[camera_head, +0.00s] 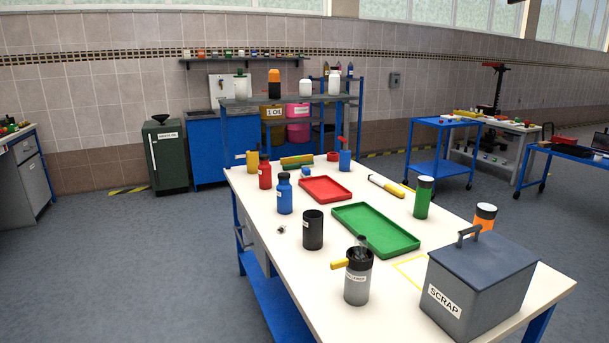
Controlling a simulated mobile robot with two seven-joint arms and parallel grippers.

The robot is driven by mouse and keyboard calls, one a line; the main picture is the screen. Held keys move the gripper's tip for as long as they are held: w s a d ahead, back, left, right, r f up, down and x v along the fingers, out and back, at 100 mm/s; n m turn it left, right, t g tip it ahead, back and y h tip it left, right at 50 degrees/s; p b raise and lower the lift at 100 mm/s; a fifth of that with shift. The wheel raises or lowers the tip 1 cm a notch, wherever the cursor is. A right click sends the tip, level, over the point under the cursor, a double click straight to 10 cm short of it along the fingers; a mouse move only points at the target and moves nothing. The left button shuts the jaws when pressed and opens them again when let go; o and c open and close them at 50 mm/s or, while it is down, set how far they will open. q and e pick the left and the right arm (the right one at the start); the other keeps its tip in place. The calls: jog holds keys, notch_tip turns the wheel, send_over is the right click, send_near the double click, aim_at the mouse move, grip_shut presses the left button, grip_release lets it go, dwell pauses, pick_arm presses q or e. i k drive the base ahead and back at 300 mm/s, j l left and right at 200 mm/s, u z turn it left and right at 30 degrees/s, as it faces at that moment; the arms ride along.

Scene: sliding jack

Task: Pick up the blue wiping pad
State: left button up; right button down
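A small blue block-like item (306,172), which may be the blue wiping pad, lies towards the far end of the white-topped workbench (345,280). It sits just behind the red tray (325,189) and in front of a yellow and green item (297,161). It is too small to tell its exact shape. Neither of my grippers shows in the head view.
Red (265,174) and blue (284,198) bottles and a black cup (313,230) stand along the bench's left side. A green tray (376,229) lies mid-bench. A grey SCRAP bin (478,287) stands at the near right. Open floor (130,270) lies to the left.

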aim_at(306, 170)
jog(key=i+j+u, duration=0.1)
jog(key=j, duration=0.3)
jog(key=i+j+u, duration=0.1)
jog(key=j, duration=0.35)
jog(key=i+j+u, duration=0.2)
jog(key=i+j, duration=0.55)
jog(key=i+j+u, duration=0.1)
jog(key=i+u, duration=0.25)
jog(key=i, duration=3.75)
jog(key=i+z, duration=0.2)
jog(key=i, duration=0.45)
jog(key=i+j+z, duration=0.25)
jog(key=i, duration=0.45)
jog(key=l, duration=0.1)
